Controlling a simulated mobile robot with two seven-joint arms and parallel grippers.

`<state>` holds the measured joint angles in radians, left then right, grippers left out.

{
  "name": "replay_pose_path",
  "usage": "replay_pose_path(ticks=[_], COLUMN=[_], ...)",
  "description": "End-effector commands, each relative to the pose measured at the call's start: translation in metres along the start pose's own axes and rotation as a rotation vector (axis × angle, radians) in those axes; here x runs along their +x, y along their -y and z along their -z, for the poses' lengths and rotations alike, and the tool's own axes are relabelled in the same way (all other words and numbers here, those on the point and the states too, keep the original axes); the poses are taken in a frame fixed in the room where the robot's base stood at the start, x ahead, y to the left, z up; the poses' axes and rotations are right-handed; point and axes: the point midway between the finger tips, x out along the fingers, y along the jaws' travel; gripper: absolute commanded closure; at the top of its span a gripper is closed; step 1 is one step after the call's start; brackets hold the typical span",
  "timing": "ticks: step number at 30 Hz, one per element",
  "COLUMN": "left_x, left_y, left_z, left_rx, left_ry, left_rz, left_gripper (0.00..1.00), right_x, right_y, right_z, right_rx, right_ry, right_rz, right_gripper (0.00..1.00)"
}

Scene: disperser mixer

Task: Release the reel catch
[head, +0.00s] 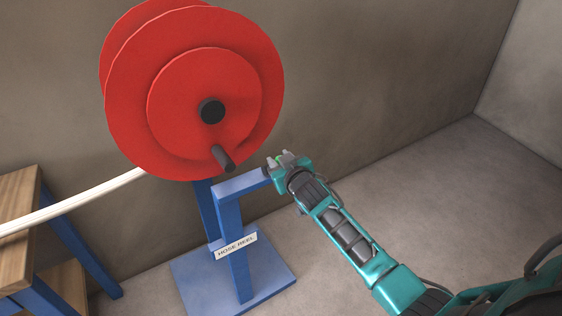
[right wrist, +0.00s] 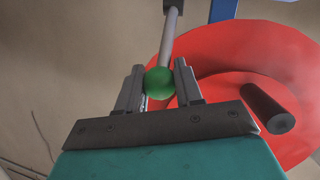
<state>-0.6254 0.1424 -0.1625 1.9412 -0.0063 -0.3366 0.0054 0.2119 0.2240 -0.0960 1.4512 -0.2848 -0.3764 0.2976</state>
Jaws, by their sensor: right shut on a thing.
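The red hose reel (head: 190,95) stands on a blue stand (head: 231,245) with a label reading "HOSE REEL". My right gripper (head: 280,160) is at the right end of the stand's upper blue arm, just below and right of the reel. In the right wrist view it is shut on a round green knob (right wrist: 159,80), with one finger on each side. A grey rod (right wrist: 171,38) runs from the knob to a dark block (right wrist: 173,4). This looks like the catch lever. Most of it is hidden in the head view. My left gripper is out of view.
The reel's black crank handle (head: 223,158) sticks out close to my right gripper; it also shows in the right wrist view (right wrist: 270,108). A white hose (head: 80,197) runs left to a wooden table (head: 15,200) with blue legs. Open floor lies at right, with the wall behind.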

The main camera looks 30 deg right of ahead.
Motion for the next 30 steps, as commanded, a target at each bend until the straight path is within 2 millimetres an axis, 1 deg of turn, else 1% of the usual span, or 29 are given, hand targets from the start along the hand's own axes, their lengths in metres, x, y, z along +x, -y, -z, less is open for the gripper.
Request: replay_pose_path(ticks=[1,5,6,12,20,23,26,30], left_x=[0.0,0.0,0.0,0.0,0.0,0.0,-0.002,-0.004], left_y=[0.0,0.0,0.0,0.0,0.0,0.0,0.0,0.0], left_z=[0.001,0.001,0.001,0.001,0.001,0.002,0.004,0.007], left_rx=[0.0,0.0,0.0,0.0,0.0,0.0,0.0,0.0], left_ry=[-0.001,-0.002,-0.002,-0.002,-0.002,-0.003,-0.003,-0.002], left_rz=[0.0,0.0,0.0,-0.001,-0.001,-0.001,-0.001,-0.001], left_gripper=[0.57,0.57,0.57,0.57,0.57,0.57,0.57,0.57], right_x=[0.001,0.001,0.001,0.001,0.0,-0.005,-0.016,-0.041], right_y=[-0.004,-0.004,-0.004,-0.002,-0.001,-0.001,-0.001,-0.001], right_z=[0.009,0.009,0.009,0.006,0.003,0.002,0.002,0.002], right_rx=[0.0,0.0,0.0,0.0,0.0,0.001,0.001,0.001], right_ry=[-0.019,-0.019,-0.02,-0.013,-0.006,-0.005,-0.004,-0.004], right_rz=[-0.005,-0.005,-0.005,-0.003,-0.001,-0.001,0.0,-0.001], right_gripper=[1.0,1.0,0.62,0.43,0.42,0.42,0.42,0.42])
